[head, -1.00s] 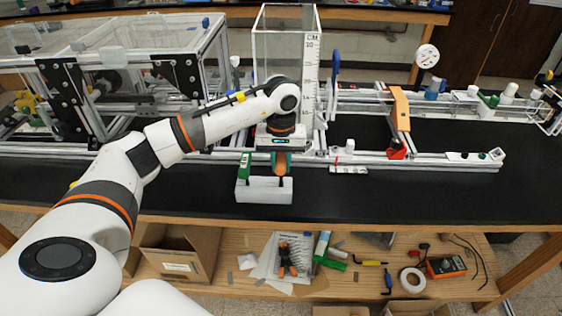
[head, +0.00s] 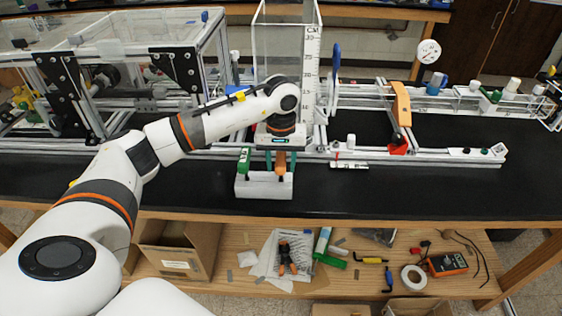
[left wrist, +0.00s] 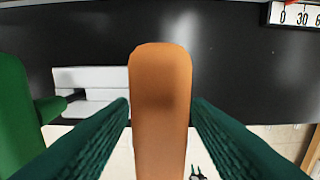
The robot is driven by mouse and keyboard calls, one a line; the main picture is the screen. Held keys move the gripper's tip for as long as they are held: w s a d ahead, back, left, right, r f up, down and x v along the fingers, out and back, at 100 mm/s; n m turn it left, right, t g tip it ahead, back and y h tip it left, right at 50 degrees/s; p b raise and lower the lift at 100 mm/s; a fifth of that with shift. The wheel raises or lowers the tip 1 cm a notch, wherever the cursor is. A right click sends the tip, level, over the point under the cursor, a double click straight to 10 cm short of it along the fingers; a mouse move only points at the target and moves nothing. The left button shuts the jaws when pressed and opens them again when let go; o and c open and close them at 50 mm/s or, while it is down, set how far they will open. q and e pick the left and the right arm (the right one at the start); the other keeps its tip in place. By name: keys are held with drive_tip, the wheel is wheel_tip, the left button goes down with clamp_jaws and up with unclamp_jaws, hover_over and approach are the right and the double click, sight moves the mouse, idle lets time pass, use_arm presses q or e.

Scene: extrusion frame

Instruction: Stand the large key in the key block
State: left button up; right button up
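The large key, seen as an orange handle (head: 281,163) on a dark shank, stands upright at the right part of the white key block (head: 264,188). The handle (left wrist: 160,110) fills the middle of the left wrist view. My left gripper (head: 281,160) is above the block, its green fingers spread to either side of the handle. In the left wrist view gaps show between handle and fingers. A green-handled key (head: 244,160) stands in the left part of the block, apart from my fingers. How deep the orange key's shank sits is hard to see. My right gripper is not in view.
The aluminium extrusion frame (head: 430,158) runs behind the block, with a clear tank and ruler (head: 311,75) just behind my gripper. An orange lever (head: 401,104) stands to the right. The black table front (head: 400,195) is clear right of the block.

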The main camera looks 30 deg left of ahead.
use_arm(q)
drive_tip(key=shift+r, duration=0.1)
drive_tip(key=shift+r, duration=0.3)
wheel_tip(320, 180, up, 11)
drive_tip(key=b, duration=0.2)
drive_tip(key=shift+r+b, duration=0.15)
drive_tip(key=shift+b, duration=0.15)
